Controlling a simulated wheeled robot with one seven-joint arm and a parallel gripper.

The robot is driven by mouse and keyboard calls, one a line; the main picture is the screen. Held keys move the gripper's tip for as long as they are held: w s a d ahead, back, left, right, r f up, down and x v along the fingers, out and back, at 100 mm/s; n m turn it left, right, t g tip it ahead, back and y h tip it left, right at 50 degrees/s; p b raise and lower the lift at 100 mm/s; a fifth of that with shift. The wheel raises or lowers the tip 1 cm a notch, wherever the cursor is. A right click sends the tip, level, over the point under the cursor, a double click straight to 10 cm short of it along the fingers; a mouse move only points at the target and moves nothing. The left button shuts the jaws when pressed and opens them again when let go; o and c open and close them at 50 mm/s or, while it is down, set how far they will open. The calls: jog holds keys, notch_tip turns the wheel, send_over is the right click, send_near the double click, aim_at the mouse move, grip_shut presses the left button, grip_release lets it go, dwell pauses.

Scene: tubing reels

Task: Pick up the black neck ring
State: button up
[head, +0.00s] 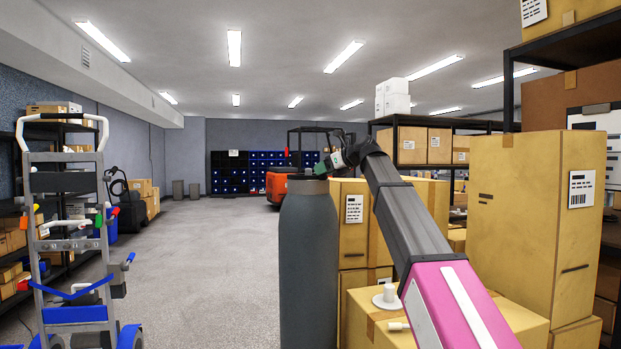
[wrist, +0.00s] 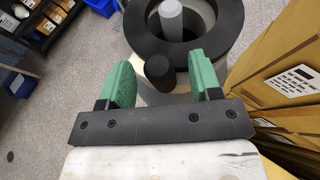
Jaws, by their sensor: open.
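The black neck ring (wrist: 226,40) lies around the top of a cylinder in the wrist view, with a grey post (wrist: 171,18) standing inside its opening. A short black knob (wrist: 158,70) is at the ring's near side, between my fingers in the picture. My gripper (wrist: 161,66) is open, its two green fingers apart on either side of the knob. I cannot tell whether either finger touches it. In the head view, my gripper (head: 330,163) is over the top of a tall grey cylinder (head: 309,260); the ring is hard to make out there.
Stacked cardboard boxes (head: 530,200) stand close on the right. A box with white fittings (head: 388,297) is near the cylinder. A grey and blue hand truck (head: 72,230) stands at left. The floor (head: 215,260) between is clear.

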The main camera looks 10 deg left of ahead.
jog(key=shift+w+a+f, duration=0.2)
jog(key=shift+a, duration=0.25)
grip_shut()
jog(key=shift+r, duration=0.1)
jog(key=shift+r, duration=0.6)
notch_tip(320, 180, up, 3)
jog(key=shift+f, duration=0.1)
jog(key=s+a+r, duration=0.6)
jog(key=a+r, duration=0.1)
jog(key=a, duration=0.3)
jog(key=w+d+f, duration=0.3)
jog(key=w+d, duration=0.1)
jog(key=d, duration=0.7)
notch_tip(320, 180, down, 7)
jog(key=shift+w, duration=0.15)
